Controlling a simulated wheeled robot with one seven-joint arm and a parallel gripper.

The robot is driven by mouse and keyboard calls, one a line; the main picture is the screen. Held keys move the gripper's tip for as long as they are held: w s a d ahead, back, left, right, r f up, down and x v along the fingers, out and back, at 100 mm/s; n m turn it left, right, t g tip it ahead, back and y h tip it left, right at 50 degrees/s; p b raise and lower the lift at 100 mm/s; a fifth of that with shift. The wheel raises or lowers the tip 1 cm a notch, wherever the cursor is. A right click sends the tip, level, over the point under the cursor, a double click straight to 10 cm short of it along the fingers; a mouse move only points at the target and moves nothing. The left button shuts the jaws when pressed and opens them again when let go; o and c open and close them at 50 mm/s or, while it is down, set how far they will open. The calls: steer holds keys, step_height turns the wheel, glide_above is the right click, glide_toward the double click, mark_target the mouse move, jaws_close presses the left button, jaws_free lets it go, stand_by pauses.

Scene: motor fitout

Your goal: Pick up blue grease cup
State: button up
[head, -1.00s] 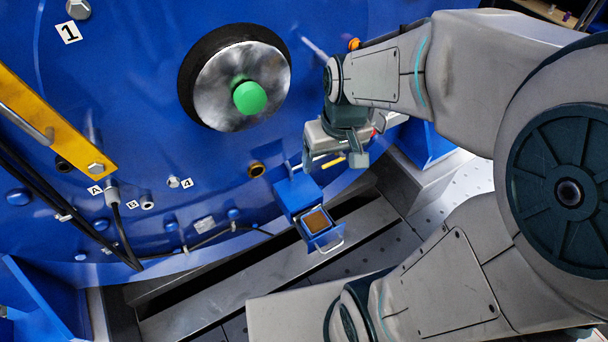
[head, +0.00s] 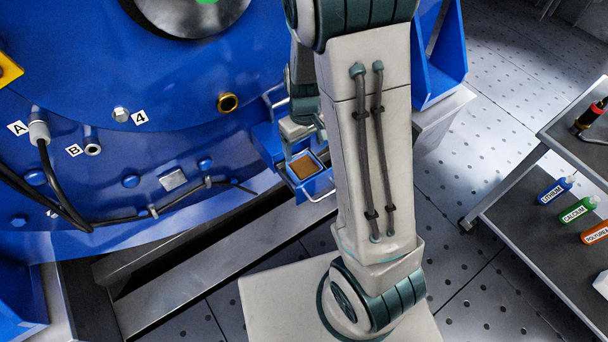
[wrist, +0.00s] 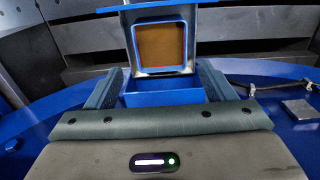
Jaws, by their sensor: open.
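A small blue box with an open, brown-filled square tray (head: 304,168) and a thin metal handle sits low on the front of the blue motor. In the wrist view the brown-filled tray (wrist: 162,48) shows beyond the blue box (wrist: 165,97). The open fingers of my gripper (wrist: 160,88) appear on either side of the box. I cannot tell whether they touch it.
A cart (head: 497,185) at the right carries a blue bottle (head: 556,190), a green bottle (head: 579,209) and an orange bottle (head: 596,233). Black cables (head: 62,190) run along the motor's lower left. The perforated floor (head: 470,280) between motor and cart is clear.

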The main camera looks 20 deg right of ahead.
mark_target(304, 175)
step_height(304, 175, down, 10)
steer(key=b, duration=0.4)
steer(key=shift+f+b, duration=0.25)
steer(key=shift+b, duration=0.05)
steer(key=shift+r, duration=0.1)
steer(key=c, duration=0.6)
